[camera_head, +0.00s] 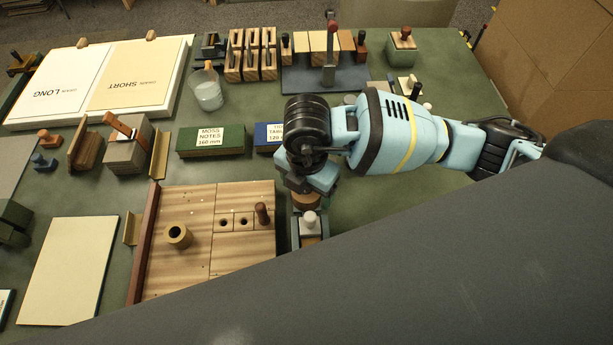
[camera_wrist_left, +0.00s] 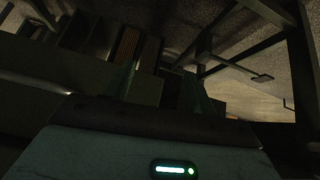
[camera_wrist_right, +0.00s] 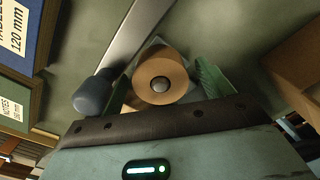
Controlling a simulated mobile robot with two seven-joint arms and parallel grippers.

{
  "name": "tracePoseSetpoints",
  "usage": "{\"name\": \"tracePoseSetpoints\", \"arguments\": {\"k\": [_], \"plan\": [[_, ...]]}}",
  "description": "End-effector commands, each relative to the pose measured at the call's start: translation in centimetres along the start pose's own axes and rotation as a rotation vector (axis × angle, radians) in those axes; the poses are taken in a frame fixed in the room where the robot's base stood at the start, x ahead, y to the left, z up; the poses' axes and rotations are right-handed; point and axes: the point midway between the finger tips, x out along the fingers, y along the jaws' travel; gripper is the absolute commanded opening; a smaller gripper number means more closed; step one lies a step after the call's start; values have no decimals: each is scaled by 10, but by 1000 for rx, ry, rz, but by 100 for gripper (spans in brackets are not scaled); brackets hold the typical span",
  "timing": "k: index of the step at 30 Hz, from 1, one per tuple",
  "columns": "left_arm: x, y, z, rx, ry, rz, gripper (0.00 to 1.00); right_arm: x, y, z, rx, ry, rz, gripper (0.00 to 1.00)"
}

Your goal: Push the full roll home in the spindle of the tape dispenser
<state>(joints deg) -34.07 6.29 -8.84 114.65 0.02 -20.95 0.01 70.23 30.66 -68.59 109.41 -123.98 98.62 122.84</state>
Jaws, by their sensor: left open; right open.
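The tape dispenser (camera_head: 296,236) stands just right of the wooden board. A brown tape roll (camera_head: 307,202) is at its far end, partly hidden under my right gripper (camera_head: 308,188). How deep the roll sits is unclear. My left gripper (camera_wrist_left: 167,88) is open and empty in its dark wrist view, and is out of the head view.
The wooden board (camera_head: 190,270) holds a brass-coloured ring and a peg. A green box (camera_head: 210,141) and a blue box (camera_head: 267,137) stand behind. A dark rounded knob (camera_wrist_right: 92,96) lies close beside the left finger in the right wrist view. Bare tabletop (camera_head: 375,205) lies right of the dispenser.

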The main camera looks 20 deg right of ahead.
Motion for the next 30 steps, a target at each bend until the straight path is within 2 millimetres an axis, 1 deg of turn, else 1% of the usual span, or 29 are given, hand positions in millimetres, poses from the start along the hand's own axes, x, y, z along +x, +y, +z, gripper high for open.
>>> {"name": "tracePoseSetpoints", "arguments": {"k": [1,6,9,12,18,30], "plan": [[-1,0,-1,0,1,0,57,-9,1,0,-1,-1,4,79],[-4,0,-3,0,2,0,57,-37,1,0,-2,-1,5,79],[-6,1,-3,0,3,0,57,-52,1,0,-1,-2,6,79],[-7,1,-4,0,4,0,57,-63,1,0,-1,-2,3,79],[-7,0,-6,0,6,-1,57,-73,0,0,-1,0,1,79],[-4,0,-8,2,12,-2,57,-72,0,0,-1,0,1,79]]}}
